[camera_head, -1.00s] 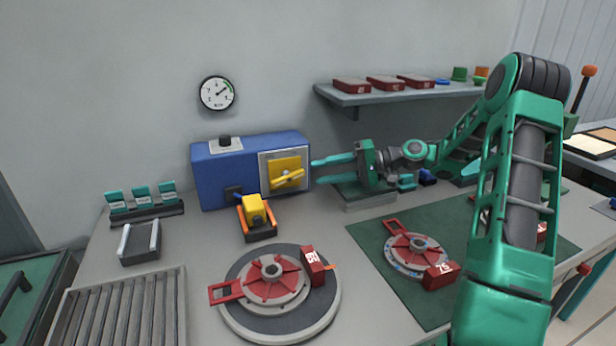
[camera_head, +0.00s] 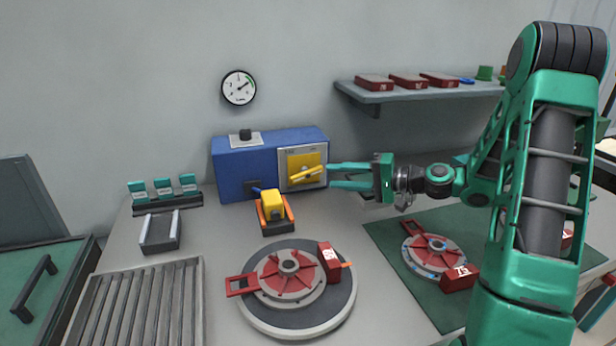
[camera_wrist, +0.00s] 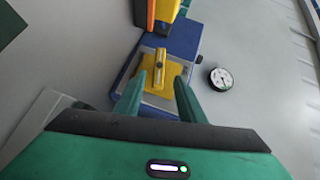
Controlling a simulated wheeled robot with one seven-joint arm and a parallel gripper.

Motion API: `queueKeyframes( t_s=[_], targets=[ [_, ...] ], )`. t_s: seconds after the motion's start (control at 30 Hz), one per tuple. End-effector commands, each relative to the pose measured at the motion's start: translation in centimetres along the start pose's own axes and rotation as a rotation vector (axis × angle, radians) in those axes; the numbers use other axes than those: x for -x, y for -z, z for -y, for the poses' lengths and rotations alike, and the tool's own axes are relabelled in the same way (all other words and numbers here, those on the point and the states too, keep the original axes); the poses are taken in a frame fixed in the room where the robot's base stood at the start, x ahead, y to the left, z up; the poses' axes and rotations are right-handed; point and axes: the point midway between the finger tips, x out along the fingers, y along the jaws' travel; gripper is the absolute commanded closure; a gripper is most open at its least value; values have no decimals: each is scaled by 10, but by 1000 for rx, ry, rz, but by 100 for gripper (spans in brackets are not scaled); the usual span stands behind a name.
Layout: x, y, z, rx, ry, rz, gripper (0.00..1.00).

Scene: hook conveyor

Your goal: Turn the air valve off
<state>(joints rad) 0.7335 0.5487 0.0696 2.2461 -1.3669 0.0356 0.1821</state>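The air valve is a yellow handle (camera_head: 307,173) on a yellow square plate with a silver frame, on the front of a blue box (camera_head: 232,176). The handle is tilted, its right end higher in the head view. In the wrist view the yellow handle (camera_wrist: 160,66) lies ahead, between the fingers' lines. My gripper (camera_head: 330,175) is open and empty, its two teal fingers pointing left at the valve. In the wrist view my gripper's fingertips (camera_wrist: 160,84) flank the lower part of the yellow plate. I cannot tell whether they touch anything.
A pressure gauge (camera_head: 239,88) hangs on the wall above the box. A yellow and orange device (camera_head: 274,212) stands in front of the box. A turntable with a red wheel (camera_head: 290,283) is nearer. A shelf (camera_head: 420,94) holds red blocks at upper right.

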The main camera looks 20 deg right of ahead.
Motion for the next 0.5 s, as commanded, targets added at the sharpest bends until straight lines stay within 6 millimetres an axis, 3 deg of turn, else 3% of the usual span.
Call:
queueKeyframes(
  t_s=[0.27, 0.5],
  targets=[
    [2, -7, -1, 8, -15, -91, 64],
    [-30, -5, -1, 8, -15, -87, 64]
  ],
)
